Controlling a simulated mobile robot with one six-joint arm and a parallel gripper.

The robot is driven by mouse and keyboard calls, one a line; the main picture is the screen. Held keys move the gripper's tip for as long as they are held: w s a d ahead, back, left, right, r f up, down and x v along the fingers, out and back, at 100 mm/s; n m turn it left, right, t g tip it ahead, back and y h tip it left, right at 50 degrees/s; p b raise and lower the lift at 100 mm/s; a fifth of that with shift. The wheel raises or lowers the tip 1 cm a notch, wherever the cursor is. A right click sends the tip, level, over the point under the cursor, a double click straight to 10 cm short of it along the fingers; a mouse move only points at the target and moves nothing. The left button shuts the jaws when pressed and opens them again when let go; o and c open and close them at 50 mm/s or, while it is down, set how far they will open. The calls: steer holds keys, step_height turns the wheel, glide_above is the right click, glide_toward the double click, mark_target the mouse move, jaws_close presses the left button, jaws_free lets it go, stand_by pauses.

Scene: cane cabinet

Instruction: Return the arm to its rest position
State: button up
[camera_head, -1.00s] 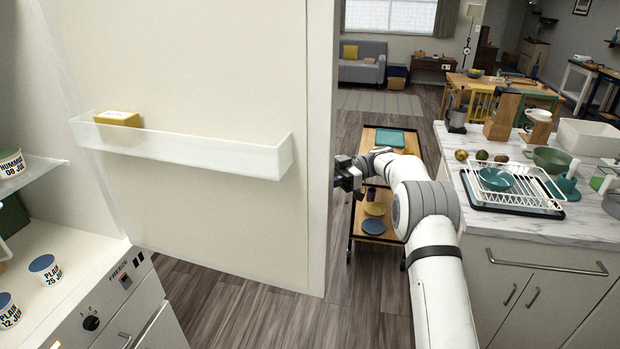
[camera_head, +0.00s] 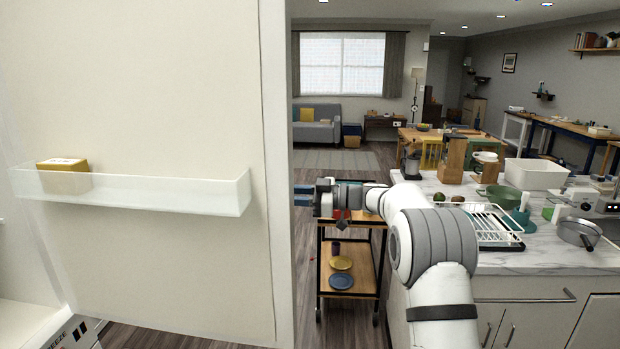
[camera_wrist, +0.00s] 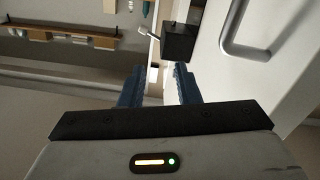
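My arm stretches forward from the lower right in the head view. My gripper (camera_head: 299,195) is at its far end, pointing left beside the edge of the open fridge door (camera_head: 190,90). Its two blue fingers are apart, with nothing seen between them. The wrist view also shows the gripper (camera_wrist: 158,86) with a gap between its fingers. A pale panel with a metal handle (camera_wrist: 236,35) is close on the right of that view.
A clear door shelf (camera_head: 150,193) holds a yellow box (camera_head: 63,178). A trolley (camera_head: 350,240) with plates stands beyond my arm. The counter (camera_head: 530,258) at right carries a dish rack (camera_head: 488,222), a white tub (camera_head: 536,174) and a pan (camera_head: 578,232).

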steer(key=d+r+m+t+h, duration=1)
steer(key=d+m+t, duration=0.1)
steer(key=t, duration=0.3)
steer(key=s+d+f+m+h+b, duration=0.1)
steer(key=s+d+f+m+h, duration=0.25)
steer(key=s+d+h, duration=0.3)
steer(key=s+d+f+m+g+h, duration=0.2)
steer(key=s+d+f+g, duration=0.15)
steer(key=s, duration=0.45)
steer(key=s+d+f+m+g+h, duration=0.1)
steer(key=s+d+f+m+g, duration=0.15)
steer(key=s+f, duration=0.4)
steer(key=s+a+f+g+y, duration=0.1)
steer(key=s+f, duration=0.4)
steer(key=s, duration=0.6)
steer(key=s+a+f+g, duration=0.2)
steer(key=s+f+g, duration=0.3)
steer(key=s, duration=0.6)
steer(key=shift+s+a+f+m+g+y+b, duration=0.15)
steer(key=shift+s+a+m+g+y+b, duration=0.15)
steer(key=shift+a+g+y+b, duration=0.1)
